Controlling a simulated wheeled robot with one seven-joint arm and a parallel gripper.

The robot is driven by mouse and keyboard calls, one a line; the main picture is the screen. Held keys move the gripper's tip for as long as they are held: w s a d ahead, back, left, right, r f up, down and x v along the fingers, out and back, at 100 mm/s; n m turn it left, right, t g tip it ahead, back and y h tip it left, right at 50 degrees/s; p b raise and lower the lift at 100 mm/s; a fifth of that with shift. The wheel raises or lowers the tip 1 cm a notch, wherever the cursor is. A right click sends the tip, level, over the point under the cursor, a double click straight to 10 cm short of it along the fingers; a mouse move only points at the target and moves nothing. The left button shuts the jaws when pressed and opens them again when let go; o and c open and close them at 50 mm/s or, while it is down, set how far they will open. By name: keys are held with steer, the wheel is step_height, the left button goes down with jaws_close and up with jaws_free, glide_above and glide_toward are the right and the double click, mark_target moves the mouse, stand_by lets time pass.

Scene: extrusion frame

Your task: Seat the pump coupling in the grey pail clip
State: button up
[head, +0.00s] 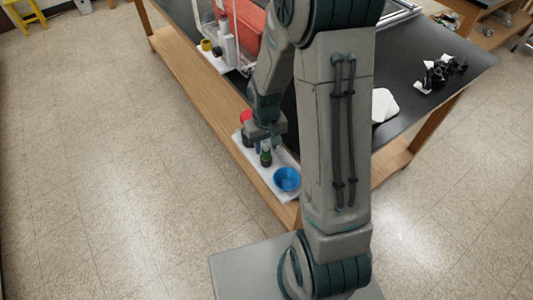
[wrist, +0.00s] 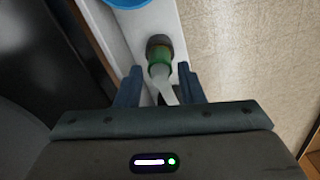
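A green fitting with a dark grey collar and a pale stem, which looks like the pump coupling (wrist: 159,58), is on the white tray. It also shows as a green piece in the head view (head: 266,158), just below my gripper (head: 264,138). In the wrist view my gripper (wrist: 159,76) has its two fingers apart, one on each side of the coupling, with gaps visible between. I cannot clearly make out the grey pail clip. A small dark ring (head: 217,51) and a yellow ring (head: 206,45) are by the white and red equipment at the back.
A blue bowl (head: 287,179) sits at the near end of the white tray (head: 291,196); a red item (head: 246,117) is at its far end. The tray lies along the left edge of the black-topped bench (head: 405,55). Black parts (head: 440,72) lie at the right.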

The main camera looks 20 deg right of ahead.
mark_target(266, 148)
steer(key=shift+f, duration=1.35)
steer(key=c, duration=0.7)
steer(key=shift+c, duration=0.2)
step_height(266, 148, up, 10)
steer(key=shift+r+b, duration=0.1)
steer(key=shift+b, duration=0.25)
